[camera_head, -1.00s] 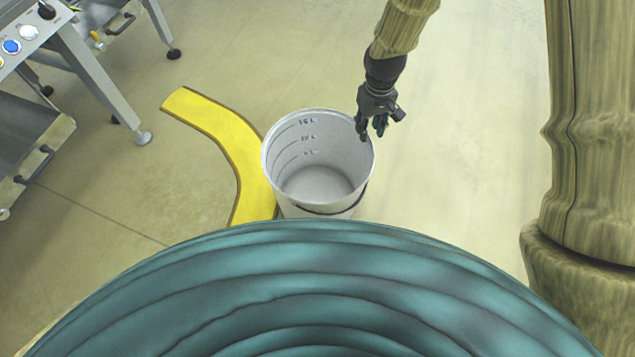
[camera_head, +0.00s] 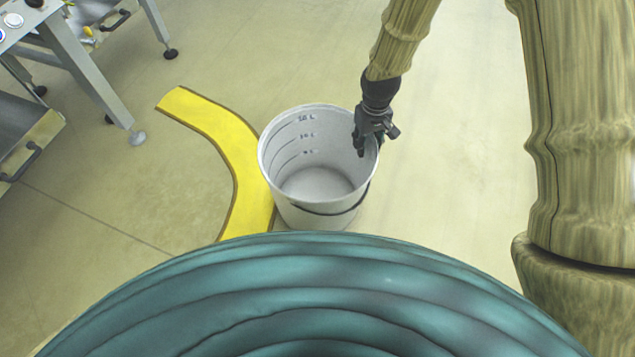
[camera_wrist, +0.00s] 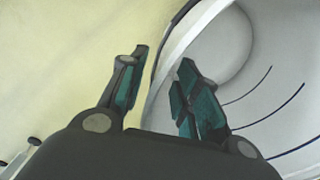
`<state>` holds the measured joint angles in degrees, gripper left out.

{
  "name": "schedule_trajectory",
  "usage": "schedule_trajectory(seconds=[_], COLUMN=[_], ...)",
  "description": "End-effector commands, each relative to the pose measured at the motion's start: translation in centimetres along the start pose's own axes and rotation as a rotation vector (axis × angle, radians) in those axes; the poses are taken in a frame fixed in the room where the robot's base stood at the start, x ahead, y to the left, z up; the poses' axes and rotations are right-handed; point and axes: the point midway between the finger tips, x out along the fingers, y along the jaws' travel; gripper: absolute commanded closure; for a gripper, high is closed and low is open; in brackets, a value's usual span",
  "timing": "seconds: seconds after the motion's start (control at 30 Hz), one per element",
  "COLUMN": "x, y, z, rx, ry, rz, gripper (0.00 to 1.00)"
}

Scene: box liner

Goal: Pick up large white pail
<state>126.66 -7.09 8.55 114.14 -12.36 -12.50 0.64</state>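The large white pail (camera_head: 318,190) stands upright and empty on the floor, with litre marks inside and a dark handle band low on its front. My gripper (camera_head: 362,150) is at the pail's right rim. In the wrist view my gripper (camera_wrist: 160,85) is open, with its two teal-padded fingers apart. The pail's rim (camera_wrist: 160,95) runs between them, one finger outside the pail and the other over its inside. I cannot tell whether either finger touches the wall.
A yellow curved floor strip (camera_head: 230,150) lies left of the pail, partly behind it. A metal-legged machine (camera_head: 90,70) stands at the upper left. The floor right of the pail and beyond is clear.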

Motion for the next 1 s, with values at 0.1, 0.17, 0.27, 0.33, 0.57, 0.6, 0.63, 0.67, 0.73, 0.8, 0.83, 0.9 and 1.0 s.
schedule_trajectory(seconds=[0.1,0.17,0.27,0.33,0.57,0.6,0.63,0.67,0.73,0.8,0.83,0.9,1.0], x=[1.20,1.27,1.20,1.19,1.20,1.20,1.21,1.21,1.21,1.21,1.22,1.17,1.18], y=[0.01,0.01,0.01,0.00,0.00,0.00,0.00,0.00,0.00,0.00,0.01,0.03,0.05], z=[-0.02,-0.02,-0.02,0.00,0.02,0.02,0.02,0.02,0.03,0.03,0.04,0.01,0.02], rx=[0.000,0.000,0.000,0.000,0.000,0.000,0.000,0.000,0.000,0.000,0.000,0.001,0.001], ry=[0.001,0.001,0.001,0.000,0.000,0.000,0.000,0.000,0.000,0.000,0.000,0.000,0.000], rz=[0.000,0.000,0.000,0.000,0.000,0.000,0.000,0.000,0.000,0.000,0.000,0.000,0.000], gripper=[0.68,0.68,0.68,0.68,1.00,1.00,1.00,1.00,1.00,1.00,1.00,1.00,1.00])
